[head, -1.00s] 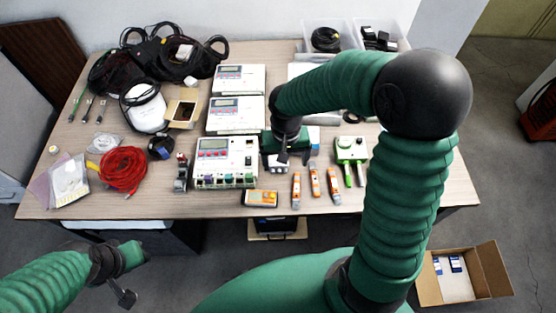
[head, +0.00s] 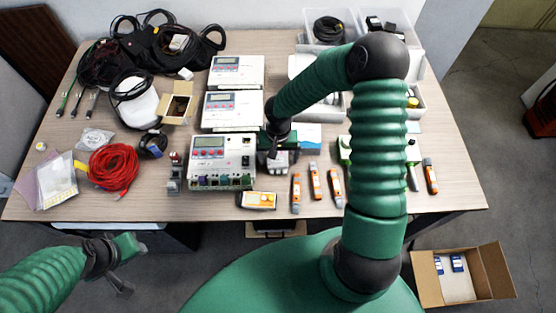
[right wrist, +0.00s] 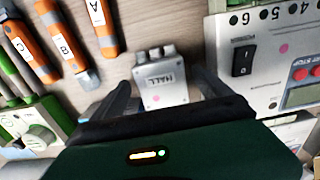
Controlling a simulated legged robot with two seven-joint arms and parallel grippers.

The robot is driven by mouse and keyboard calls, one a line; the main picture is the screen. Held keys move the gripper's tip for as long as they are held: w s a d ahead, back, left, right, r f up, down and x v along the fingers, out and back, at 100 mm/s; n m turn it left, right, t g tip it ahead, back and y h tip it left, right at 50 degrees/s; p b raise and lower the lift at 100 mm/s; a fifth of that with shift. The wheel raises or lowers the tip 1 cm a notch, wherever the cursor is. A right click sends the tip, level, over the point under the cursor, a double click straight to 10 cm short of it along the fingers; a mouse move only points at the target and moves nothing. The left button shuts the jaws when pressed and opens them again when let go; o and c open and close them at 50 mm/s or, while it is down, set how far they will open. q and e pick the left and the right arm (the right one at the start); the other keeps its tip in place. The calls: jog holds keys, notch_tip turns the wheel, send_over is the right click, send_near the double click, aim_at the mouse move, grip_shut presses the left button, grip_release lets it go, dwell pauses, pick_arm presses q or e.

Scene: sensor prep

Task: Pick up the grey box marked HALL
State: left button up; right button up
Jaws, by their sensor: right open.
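The grey box marked HALL (right wrist: 163,84) lies on the table in the right wrist view, its label facing up and knobs at its far end. In the head view the grey box (head: 273,168) is partly covered by my right gripper. My right gripper (right wrist: 160,82) is open, one finger on each side of the box. The fingers appear apart from it; I cannot tell their height above the table. In the head view my right gripper (head: 274,152) is small and dark. My left gripper (head: 123,285) hangs in front of the table, far from the box; its jaw opening is unclear.
A white meter unit (head: 222,160) stands close left of the box. Orange lettered testers (head: 296,192) lie to its right, and an orange-and-white meter (head: 258,200) lies in front. A green device (right wrist: 38,128) shows in the wrist view. An open carton (head: 462,278) sits on the floor.

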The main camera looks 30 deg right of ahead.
jog(key=shift+d+f, duration=0.15)
jog(key=shift+f, duration=0.35)
jog(key=shift+a+r, duration=0.1)
jog(key=shift+a, duration=0.15)
jog(key=shift+c, duration=0.9)
jog(key=shift+a, duration=0.15)
jog(key=c, duration=1.4)
